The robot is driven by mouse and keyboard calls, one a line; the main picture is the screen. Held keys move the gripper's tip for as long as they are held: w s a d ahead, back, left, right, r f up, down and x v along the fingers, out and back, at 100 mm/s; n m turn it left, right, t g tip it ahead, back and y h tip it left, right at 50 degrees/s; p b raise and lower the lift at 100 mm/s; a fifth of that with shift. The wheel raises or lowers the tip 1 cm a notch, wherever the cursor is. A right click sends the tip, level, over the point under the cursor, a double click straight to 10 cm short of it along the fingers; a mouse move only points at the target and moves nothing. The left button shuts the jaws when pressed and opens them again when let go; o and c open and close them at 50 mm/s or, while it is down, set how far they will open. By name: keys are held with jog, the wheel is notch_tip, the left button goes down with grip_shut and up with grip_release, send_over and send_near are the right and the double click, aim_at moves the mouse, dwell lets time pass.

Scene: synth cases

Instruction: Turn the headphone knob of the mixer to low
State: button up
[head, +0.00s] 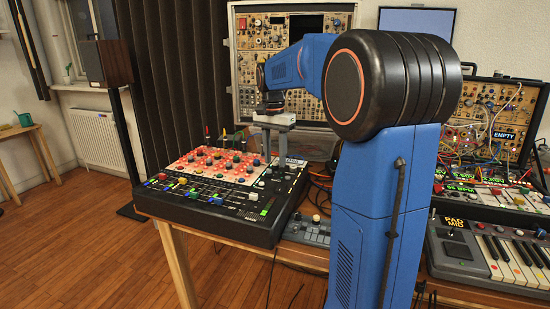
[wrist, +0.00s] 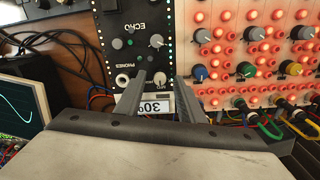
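The mixer (head: 245,228) is a black, sloped desk with a pale panel of red-lit knobs, on a wooden table. My gripper (head: 271,120) points down above its far right part. In the wrist view my gripper (wrist: 160,77) is open, its two grey fingers apart over the mixer's black strip (wrist: 108,15). A small grey knob (wrist: 159,78) shows between the fingertips; I cannot tell whether they touch it. Another grey knob (wrist: 157,41) sits farther up, near the word ECHO. A "30°" label (wrist: 157,107) shows between the fingers.
Coloured knobs (wrist: 248,70) and patch cables crowd the pale panel right of the fingers. A screen with a green trace (wrist: 16,106) stands at left. In the head view a keyboard (head: 500,255) and a patched synth rack (head: 490,110) stand at right.

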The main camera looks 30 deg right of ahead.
jog(key=shift+f, duration=0.2)
grip_shut()
jog(key=shift+n, duration=0.3)
jog(key=n, duration=1.1)
jog(key=shift+n, duration=0.3)
dwell(0.5)
